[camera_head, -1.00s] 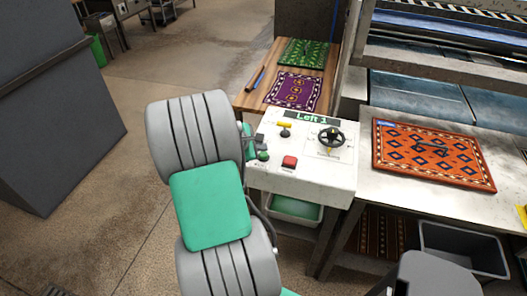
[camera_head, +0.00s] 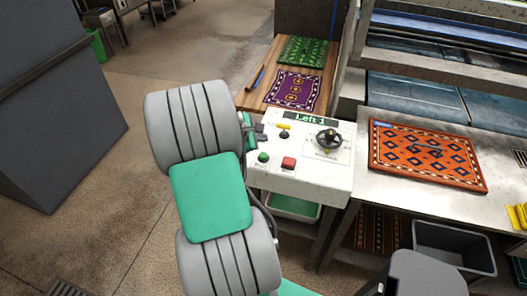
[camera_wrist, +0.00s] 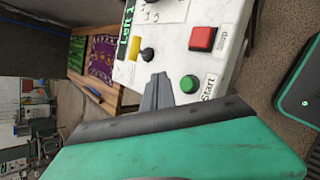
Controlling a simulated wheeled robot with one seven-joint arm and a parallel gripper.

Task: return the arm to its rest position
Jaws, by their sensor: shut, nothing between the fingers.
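My arm spans the left middle of the head view, with grey ribbed joints and green covers. My gripper (camera_head: 261,131) shows as a small dark tip at the left edge of the white control panel (camera_head: 335,178). In the wrist view my gripper (camera_wrist: 157,92) is shut and empty, its dark fingers together close to the round green Start button (camera_wrist: 189,84). I cannot tell from this view whether they touch the panel. The green button also shows uncovered in the head view (camera_head: 263,157).
An orange rug (camera_head: 427,154) lies on the metal table to the right. Green (camera_head: 303,51) and purple (camera_head: 292,90) rugs lie behind.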

